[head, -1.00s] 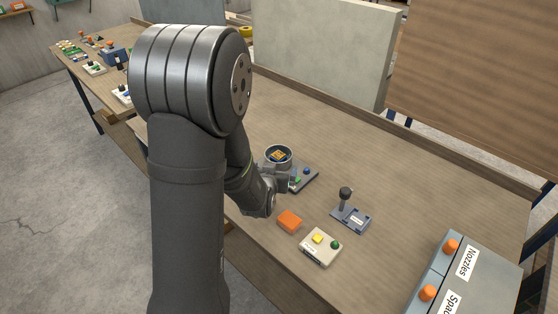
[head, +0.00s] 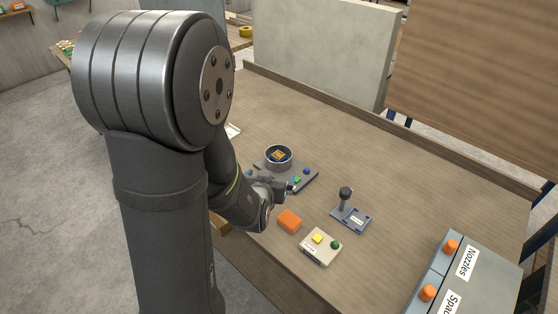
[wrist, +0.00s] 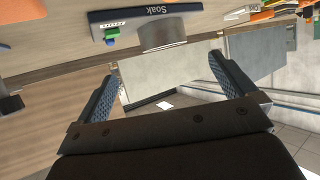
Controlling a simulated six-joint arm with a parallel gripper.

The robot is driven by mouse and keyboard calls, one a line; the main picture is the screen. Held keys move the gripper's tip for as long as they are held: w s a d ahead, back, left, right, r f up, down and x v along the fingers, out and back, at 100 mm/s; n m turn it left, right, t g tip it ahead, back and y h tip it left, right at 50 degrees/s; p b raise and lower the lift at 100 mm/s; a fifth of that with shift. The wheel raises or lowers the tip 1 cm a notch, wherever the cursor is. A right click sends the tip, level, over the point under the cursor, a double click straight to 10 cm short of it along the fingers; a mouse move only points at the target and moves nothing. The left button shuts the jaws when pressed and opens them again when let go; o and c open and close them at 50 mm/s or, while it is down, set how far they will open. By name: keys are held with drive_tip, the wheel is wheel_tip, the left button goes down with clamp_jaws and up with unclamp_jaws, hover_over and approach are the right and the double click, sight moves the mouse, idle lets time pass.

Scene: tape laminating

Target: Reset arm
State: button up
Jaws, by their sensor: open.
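My gripper (head: 284,188) is at the near edge of the soak station in the head view, just in front of the round metal cup (head: 278,153) with a yellow-orange piece inside. In the wrist view my gripper (wrist: 164,68) is open, with two blue ridged fingers spread apart and nothing between them. The station (wrist: 148,14), marked "Soak", shows upside down ahead of the fingers, with the cup's metal side (wrist: 162,34) on it. My arm hides part of the table's left side in the head view.
An orange block (head: 289,220), a pale box with yellow and green buttons (head: 320,247) and a blue-grey fixture with an upright post (head: 351,217) stand to the right. A grey bin marked "Nozzles" (head: 478,248) is at front right. The table's back middle is clear.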

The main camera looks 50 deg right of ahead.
drive_tip(key=shift+v, duration=2)
drive_tip(key=shift+d+f, duration=0.1)
drive_tip(key=x, duration=1)
drive_tip(key=shift+w, duration=0.1)
drive_tip(key=v, duration=0.3)
drive_tip(key=shift+s+a+r, duration=0.35)
drive_tip(key=shift+a, duration=0.2)
